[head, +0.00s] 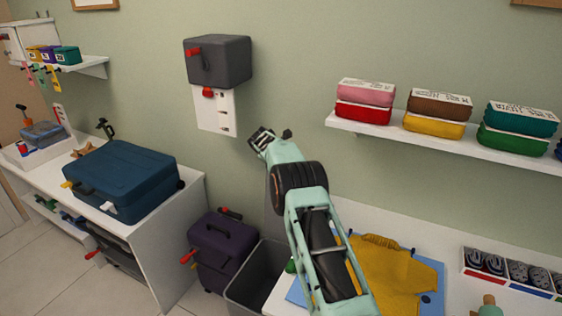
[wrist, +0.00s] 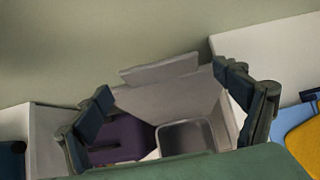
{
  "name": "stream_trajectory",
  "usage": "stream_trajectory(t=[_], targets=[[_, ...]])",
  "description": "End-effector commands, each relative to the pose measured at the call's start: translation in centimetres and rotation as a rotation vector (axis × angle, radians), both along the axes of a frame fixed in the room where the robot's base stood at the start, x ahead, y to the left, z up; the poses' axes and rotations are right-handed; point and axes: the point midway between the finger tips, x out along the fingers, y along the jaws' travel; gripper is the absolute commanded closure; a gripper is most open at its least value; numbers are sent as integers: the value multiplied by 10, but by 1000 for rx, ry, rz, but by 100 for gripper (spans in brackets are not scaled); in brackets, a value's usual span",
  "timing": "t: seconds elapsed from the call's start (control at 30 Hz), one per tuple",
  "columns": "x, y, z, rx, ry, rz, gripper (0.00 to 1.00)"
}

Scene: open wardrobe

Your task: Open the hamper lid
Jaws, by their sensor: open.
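The hamper appears to be the grey bin (head: 262,283) on the floor, left of the white table. Its top is open and I see into its empty-looking inside; it also shows in the wrist view (wrist: 186,124). A pale grey panel (wrist: 160,68) with a lipped edge stands up behind it near the wall and looks like its raised lid. In the head view my arm mostly hides this panel. My gripper (head: 262,139) is high above the bin, before the wall. In the wrist view its fingers (wrist: 166,92) are spread wide, with nothing between them.
A purple case (head: 221,255) with red and dark handles stands left of the bin. A blue suitcase (head: 122,180) lies on the white cabinet. A dark grey wall box (head: 222,62) hangs left of my gripper. A shelf (head: 375,128) with fabric boxes is at right.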

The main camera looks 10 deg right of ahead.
Motion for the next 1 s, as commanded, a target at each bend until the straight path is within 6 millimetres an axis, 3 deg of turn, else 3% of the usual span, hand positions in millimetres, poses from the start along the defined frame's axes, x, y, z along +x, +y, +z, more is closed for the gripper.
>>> stream_trajectory(t=[0.6, 1.0], targets=[[-44, 34, 65, -1, -3, 1, 10], [-52, 40, 74, -2, -1, -1, 10]])
